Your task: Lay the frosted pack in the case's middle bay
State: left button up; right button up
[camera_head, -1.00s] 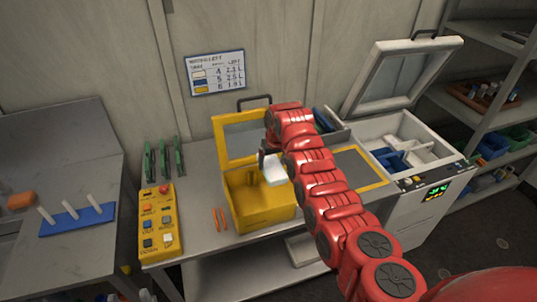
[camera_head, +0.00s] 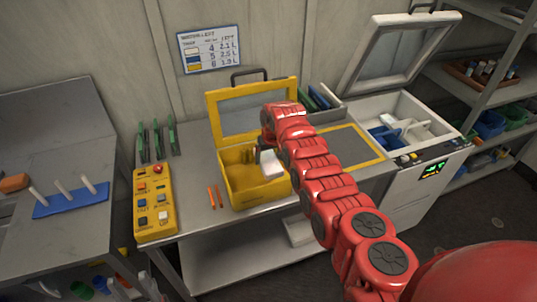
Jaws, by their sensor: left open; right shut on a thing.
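The yellow case (camera_head: 262,196) stands open on the bench, its lid (camera_head: 210,112) raised at the back. My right gripper (camera_head: 259,154) reaches over it from the right and is shut on the white frosted pack (camera_head: 271,165). The pack is at the right part of the case opening, near rim height; I cannot tell whether it touches the case. My arm hides the case's right back corner. The bay dividers are not clear, so I cannot tell which bay is under the pack. My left gripper is not in view.
A yellow button box (camera_head: 154,205) and two orange sticks (camera_head: 216,197) lie left of the case. Green clips (camera_head: 157,140) stand behind the box. A white open chest (camera_head: 410,105) stands at right. A wall sheet (camera_head: 210,49) hangs behind.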

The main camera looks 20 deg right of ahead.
jog(key=shift+f+b, duration=2.2)
jog(key=shift+f, duration=0.95)
jog(key=o, duration=1.5)
jog(key=shift+r, duration=0.15)
